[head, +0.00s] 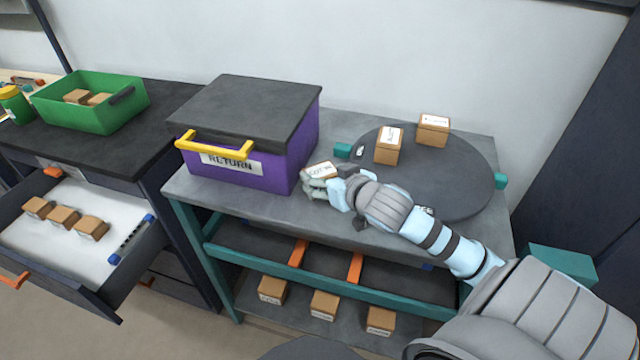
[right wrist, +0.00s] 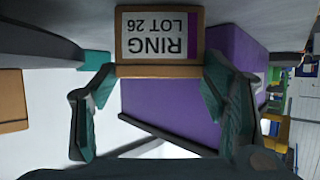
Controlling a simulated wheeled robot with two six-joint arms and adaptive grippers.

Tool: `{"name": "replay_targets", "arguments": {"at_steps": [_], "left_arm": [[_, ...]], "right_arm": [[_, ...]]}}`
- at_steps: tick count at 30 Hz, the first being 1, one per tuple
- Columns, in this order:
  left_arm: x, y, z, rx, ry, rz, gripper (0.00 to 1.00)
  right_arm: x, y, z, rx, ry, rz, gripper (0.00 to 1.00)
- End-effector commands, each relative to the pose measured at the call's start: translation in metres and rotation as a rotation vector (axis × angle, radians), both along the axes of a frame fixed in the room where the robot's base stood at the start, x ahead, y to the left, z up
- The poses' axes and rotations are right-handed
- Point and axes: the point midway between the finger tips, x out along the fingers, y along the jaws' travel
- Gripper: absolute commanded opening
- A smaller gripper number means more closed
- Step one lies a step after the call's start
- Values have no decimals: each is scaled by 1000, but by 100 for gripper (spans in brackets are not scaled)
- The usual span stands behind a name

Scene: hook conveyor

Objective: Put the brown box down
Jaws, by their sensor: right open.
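A brown box with a white label reading "RING LOT 26" (right wrist: 160,70) is between the open fingers of my right gripper (right wrist: 158,88) in the right wrist view. The fingertips stand close to its two sides; I cannot tell whether they touch it. In the head view this box (head: 321,169) sits on the grey table top (head: 290,212), between the purple bin (head: 270,178) and the dark round turntable (head: 445,185). My right gripper (head: 322,188) is at its near side and partly hides it. My left gripper is not in view.
Two other brown boxes (head: 388,147) (head: 433,130) stand on the turntable. Several boxes lie on the lower shelf (head: 300,315) and in the open drawer (head: 65,250) at left. A green crate (head: 105,115) holds boxes. The table front before the purple bin is clear.

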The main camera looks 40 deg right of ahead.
Motion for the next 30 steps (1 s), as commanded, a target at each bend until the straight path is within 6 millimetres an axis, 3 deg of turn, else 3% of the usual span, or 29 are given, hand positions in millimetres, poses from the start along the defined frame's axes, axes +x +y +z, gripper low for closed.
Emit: {"name": "replay_targets", "arguments": {"at_steps": [4,11,18,26,30], "left_arm": [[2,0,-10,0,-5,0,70],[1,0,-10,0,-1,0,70],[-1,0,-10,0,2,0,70],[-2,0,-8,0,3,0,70],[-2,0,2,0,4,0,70]], "right_arm": [[25,-5,-12,3,-3,-2,68],[30,-5,-12,0,0,1,68],[29,-5,-12,0,0,1,32],[29,-5,-11,0,0,1,32],[30,-5,-5,-1,1,5,32]]}}
